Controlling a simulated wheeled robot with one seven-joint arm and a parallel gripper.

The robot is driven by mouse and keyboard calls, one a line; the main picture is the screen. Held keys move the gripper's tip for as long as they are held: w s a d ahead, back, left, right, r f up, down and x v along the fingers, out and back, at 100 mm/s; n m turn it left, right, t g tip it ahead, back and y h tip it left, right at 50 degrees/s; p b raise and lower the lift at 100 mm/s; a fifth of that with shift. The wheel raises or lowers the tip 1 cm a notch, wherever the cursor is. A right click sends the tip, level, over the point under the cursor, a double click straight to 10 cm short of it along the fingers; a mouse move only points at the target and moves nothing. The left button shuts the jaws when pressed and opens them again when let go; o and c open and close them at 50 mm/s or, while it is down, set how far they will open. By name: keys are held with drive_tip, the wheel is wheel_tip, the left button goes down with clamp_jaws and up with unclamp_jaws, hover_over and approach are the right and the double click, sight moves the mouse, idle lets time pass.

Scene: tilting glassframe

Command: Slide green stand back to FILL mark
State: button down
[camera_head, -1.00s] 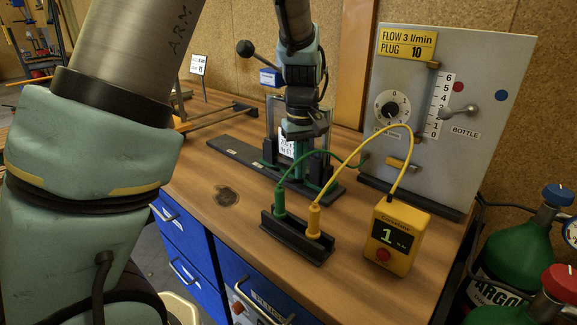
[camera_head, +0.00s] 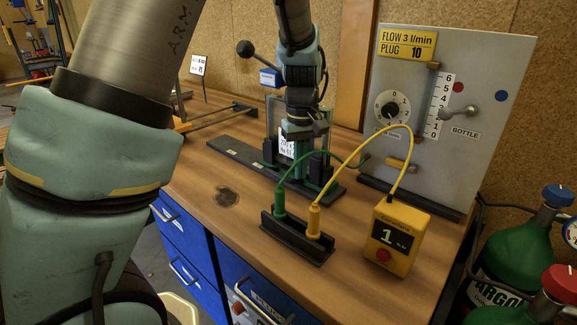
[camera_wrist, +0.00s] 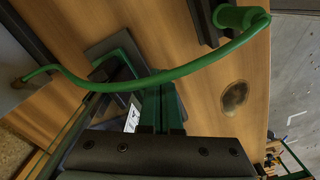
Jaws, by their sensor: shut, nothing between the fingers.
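In the wrist view a dark block with green edges (camera_wrist: 122,50) shows beyond my fingers. My gripper (camera_head: 294,138) points down at the stand, its green fingers closed together; they also show in the wrist view (camera_wrist: 162,105). The fingers overlap the label card in the head view; whether they touch the stand I cannot tell. Small pale marks lie on the rail; their lettering is unreadable.
A green hose (camera_head: 335,160) arches close beside the stand and crosses the wrist view. A black holder (camera_head: 290,242) with green and yellow plugs stands in front. A yellow meter (camera_head: 397,238) and a grey flow panel (camera_head: 470,75) stand right. The rail's left part looks clear.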

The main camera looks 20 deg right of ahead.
drive_tip(key=shift+f, duration=0.1)
idle(0.5)
drive_tip(key=shift+f+b, duration=1.6)
drive_tip(key=shift+f, duration=1.1)
